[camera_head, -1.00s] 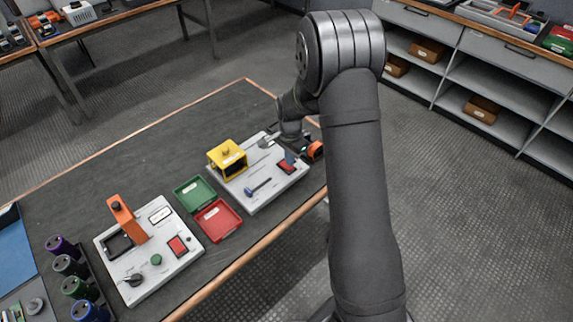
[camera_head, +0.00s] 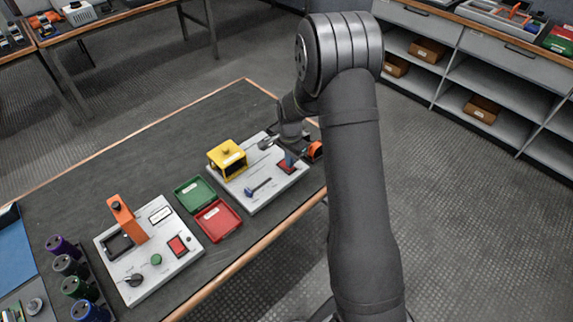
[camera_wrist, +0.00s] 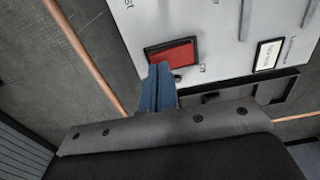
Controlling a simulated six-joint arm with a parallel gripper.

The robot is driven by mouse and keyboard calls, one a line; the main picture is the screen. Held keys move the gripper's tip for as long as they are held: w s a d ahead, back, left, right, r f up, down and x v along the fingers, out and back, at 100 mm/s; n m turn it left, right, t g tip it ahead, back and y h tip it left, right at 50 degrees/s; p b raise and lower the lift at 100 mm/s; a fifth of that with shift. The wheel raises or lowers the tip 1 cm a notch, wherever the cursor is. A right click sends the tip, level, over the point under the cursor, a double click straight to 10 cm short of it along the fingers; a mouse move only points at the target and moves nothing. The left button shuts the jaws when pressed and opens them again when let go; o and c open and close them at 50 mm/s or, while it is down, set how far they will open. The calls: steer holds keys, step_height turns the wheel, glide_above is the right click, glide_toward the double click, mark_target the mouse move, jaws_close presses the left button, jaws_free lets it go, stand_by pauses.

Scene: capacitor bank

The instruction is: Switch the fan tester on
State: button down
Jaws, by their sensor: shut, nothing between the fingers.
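The grey-white tester panel (camera_head: 258,195) with a yellow box (camera_head: 227,158) and a blue-handled lever (camera_head: 258,187) lies on the dark table. Its red rocker switch (camera_head: 284,168) is near the panel's right corner. In the wrist view the red switch (camera_wrist: 172,54) sits in a black frame on the panel (camera_wrist: 215,30). My gripper (camera_wrist: 159,72) has its blue fingers shut and empty. Their tips overlap the switch's near edge in the picture; I cannot tell whether they touch it. In the head view my gripper (camera_head: 290,160) is right over the switch.
Left of the panel are a green tray (camera_head: 194,193) and a red tray (camera_head: 217,220). Farther left is another panel (camera_head: 150,275) with an orange clamp (camera_head: 128,222). Several coloured cylinders (camera_head: 72,265) stand at the far left. The table's wooden edge (camera_head: 240,263) runs along the near side.

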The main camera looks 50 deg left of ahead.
steer(key=shift+f, duration=0.7)
steer(key=shift+r, duration=3.55)
step_height(320, 180, down, 7)
steer(key=shift+r, duration=0.15)
